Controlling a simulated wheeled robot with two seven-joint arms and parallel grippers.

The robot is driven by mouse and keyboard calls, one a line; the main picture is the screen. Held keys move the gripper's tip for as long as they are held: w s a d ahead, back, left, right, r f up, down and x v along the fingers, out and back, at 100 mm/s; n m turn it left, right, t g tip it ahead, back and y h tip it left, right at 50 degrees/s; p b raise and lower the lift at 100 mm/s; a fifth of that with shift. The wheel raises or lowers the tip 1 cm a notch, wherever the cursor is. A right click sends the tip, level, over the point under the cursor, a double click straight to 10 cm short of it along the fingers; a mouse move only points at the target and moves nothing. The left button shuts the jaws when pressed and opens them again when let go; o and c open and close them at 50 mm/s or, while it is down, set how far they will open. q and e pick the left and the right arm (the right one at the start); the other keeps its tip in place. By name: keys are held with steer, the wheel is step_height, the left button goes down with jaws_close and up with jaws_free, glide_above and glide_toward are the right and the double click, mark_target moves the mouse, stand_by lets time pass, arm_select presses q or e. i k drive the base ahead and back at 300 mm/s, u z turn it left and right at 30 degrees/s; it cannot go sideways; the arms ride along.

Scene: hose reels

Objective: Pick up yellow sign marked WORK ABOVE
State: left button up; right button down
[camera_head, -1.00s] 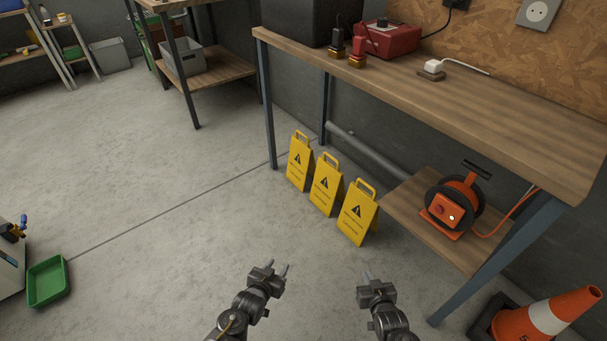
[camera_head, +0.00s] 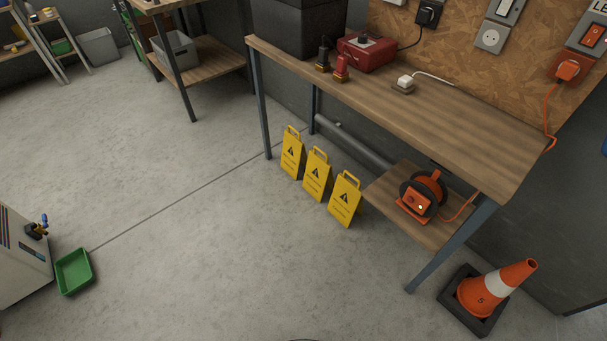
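Three yellow folding floor signs stand upright in a row on the concrete floor by the workbench: a left sign (camera_head: 292,155), a middle sign (camera_head: 317,176) and a right sign (camera_head: 344,201). Each has a handle slot on top and a black warning triangle. The lettering under the triangles is too small to read, so I cannot tell which one says WORK ABOVE. Neither of my grippers is in view.
A traffic cone (camera_head: 492,289) stands at the lower right. A green tray (camera_head: 75,272) lies at the left. The floor before the signs is clear.

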mark_target(317, 175)
steer(key=u, duration=0.75)
steer(key=i, duration=2.85)
steer(key=z, duration=3.7)
